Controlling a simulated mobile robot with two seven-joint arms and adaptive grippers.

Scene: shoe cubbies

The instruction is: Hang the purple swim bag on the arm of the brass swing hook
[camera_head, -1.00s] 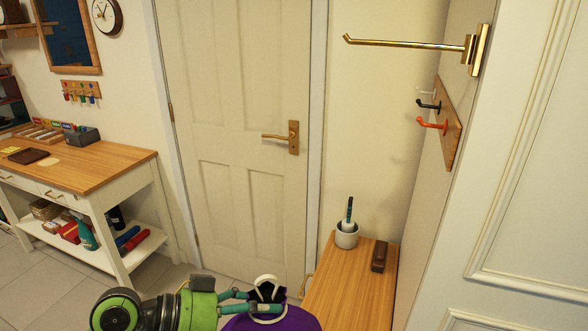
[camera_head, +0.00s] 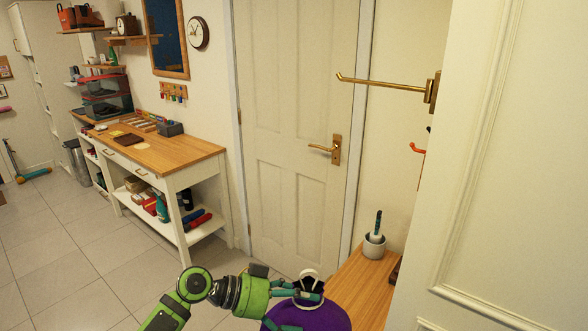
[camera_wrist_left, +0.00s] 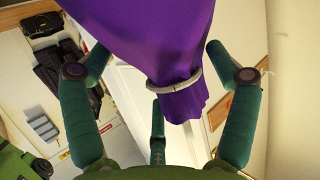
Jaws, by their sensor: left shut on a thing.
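The purple swim bag (camera_head: 308,316) is at the bottom of the head view, with a pale ring (camera_head: 309,274) at its gathered neck. My left gripper (camera_head: 312,290) is shut on the bag at its neck. In the left wrist view the purple cloth (camera_wrist_left: 165,40) and a pale ring (camera_wrist_left: 175,83) show between the fingers. The brass swing hook (camera_head: 385,83) sticks out to the left from the wall at upper right, its tip slightly upturned and its arm empty. The bag is well below the hook, apart from it. My right gripper is not in view.
A wooden-topped bench (camera_head: 352,288) with a grey-white cup (camera_head: 374,246) stands right of the bag. A red-orange peg (camera_head: 417,148) sits below the hook. A white panel (camera_head: 510,180) fills the right side. A closed door (camera_head: 290,130) is behind; open floor (camera_head: 90,250) lies left.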

